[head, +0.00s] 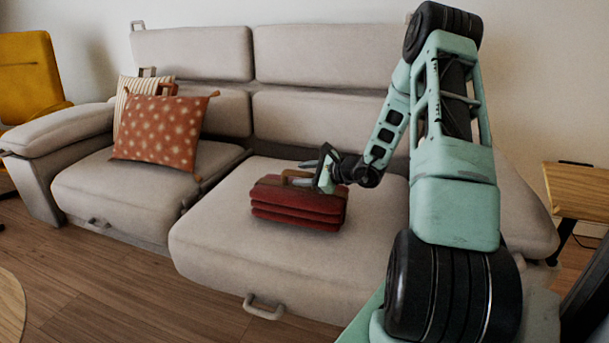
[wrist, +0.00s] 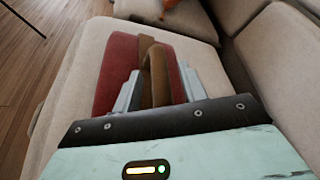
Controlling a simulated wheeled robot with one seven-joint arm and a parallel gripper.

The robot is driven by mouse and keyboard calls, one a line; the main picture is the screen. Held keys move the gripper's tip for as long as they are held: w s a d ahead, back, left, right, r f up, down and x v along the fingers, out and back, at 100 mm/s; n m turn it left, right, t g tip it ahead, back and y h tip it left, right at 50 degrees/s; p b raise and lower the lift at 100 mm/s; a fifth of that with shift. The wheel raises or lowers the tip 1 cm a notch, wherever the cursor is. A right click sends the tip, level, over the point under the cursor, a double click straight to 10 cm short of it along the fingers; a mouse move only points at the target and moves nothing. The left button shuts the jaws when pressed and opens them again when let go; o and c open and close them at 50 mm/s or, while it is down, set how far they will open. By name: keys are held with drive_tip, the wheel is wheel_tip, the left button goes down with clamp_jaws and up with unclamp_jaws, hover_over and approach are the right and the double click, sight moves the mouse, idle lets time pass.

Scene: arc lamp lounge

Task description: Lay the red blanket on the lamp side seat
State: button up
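The red blanket (head: 298,210) is folded into a thick stack with a brown strap and handle (head: 297,176) on top. It lies on the right-hand seat (head: 225,247) of the pale sofa, towards the middle of that cushion. My gripper (head: 322,176) is low over the blanket's top at the handle. In the wrist view the blanket (wrist: 117,70) lies below, and the brown handle (wrist: 158,75) stands between the two grey fingers of my gripper (wrist: 158,92). The fingers look apart, one on each side of the handle. The left-hand seat (head: 120,195) is partly bare. No lamp shows.
A red patterned cushion (head: 160,130) and a striped cushion (head: 140,88) lean at the left end by the armrest (head: 60,128). A yellow chair (head: 28,75) stands far left. A wooden side table (head: 580,188) stands right. The right seat's front is clear.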

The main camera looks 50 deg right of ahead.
drive_tip(key=shift+r, duration=0.1)
drive_tip(key=shift+r, duration=0.15)
drive_tip(key=p+v, duration=0.3)
drive_tip(key=v, duration=0.9)
drive_tip(key=a+r+n+g+y, duration=0.1)
drive_tip(key=a+n+g+y, duration=0.3)
drive_tip(key=a, duration=0.7)
drive_tip(key=w+a+r+n+g+y, duration=0.1)
drive_tip(key=a+n+g, duration=0.2)
drive_tip(key=a+n, duration=0.55)
drive_tip(key=a+r+n+g+y, duration=0.2)
drive_tip(key=a+g+y, duration=0.15)
drive_tip(key=a, duration=0.95)
drive_tip(key=s+a+r+n+g+h, duration=0.2)
drive_tip(key=s+a+n+h, duration=0.8)
drive_tip(key=s+a+n, duration=0.6)
drive_tip(key=s+n+g, duration=0.1)
drive_tip(key=s+n, duration=0.1)
drive_tip(key=n, duration=0.2)
drive_tip(key=shift+s+a+g, duration=0.3)
drive_tip(key=shift+s+g, duration=0.05)
